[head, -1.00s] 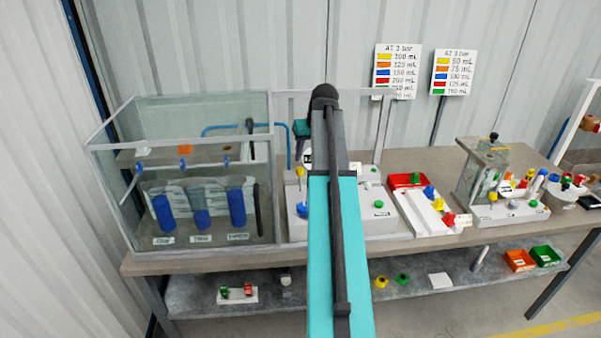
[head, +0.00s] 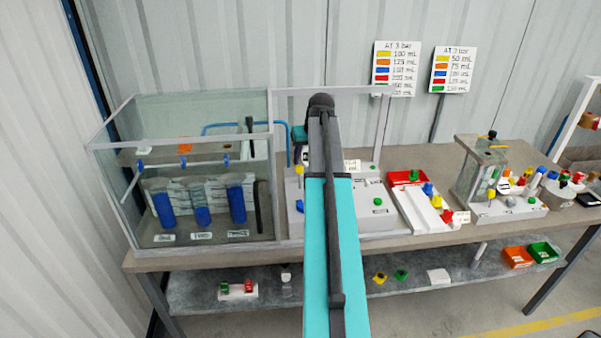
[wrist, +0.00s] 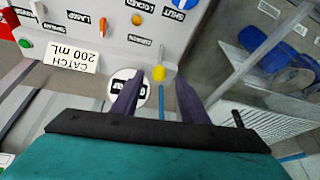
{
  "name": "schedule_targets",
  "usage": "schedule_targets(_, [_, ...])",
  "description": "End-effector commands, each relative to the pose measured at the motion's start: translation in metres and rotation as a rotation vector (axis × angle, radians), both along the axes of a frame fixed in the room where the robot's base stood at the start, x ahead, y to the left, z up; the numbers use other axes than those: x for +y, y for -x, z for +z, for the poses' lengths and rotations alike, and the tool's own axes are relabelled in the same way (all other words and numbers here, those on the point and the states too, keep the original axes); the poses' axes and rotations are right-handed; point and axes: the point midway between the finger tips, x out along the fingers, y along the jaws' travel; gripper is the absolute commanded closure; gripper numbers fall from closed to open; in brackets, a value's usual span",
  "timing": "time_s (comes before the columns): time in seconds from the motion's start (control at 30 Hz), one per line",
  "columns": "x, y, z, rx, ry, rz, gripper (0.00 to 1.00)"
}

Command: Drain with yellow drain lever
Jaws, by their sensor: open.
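The yellow drain lever, a yellow knob on a thin stem (head: 299,170), stands at the left end of the grey panel box (head: 367,216). In the wrist view its yellow knob (wrist: 158,73) shows just beyond and between the fingertips, next to a round white label (wrist: 127,94) partly covered by the left finger. My gripper (wrist: 157,84) is open, with two dark fingers apart and nothing held. I cannot tell whether a finger touches the knob. In the head view my arm hides most of the gripper.
A glass tank (head: 185,220) with blue cylinders stands left of the panel box. A blue knob (head: 300,205) and a green button (head: 378,201) are on the box. A red tray (head: 407,177) stands to the right. A white "CATCH 200 mL" card (wrist: 70,55) lies near the left finger.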

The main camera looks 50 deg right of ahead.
Motion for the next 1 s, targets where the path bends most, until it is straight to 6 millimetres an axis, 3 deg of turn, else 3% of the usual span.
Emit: schedule_targets(1.0, [-0.014, -0.034, -0.085, 0.000, 0.000, -0.002, 0.60])
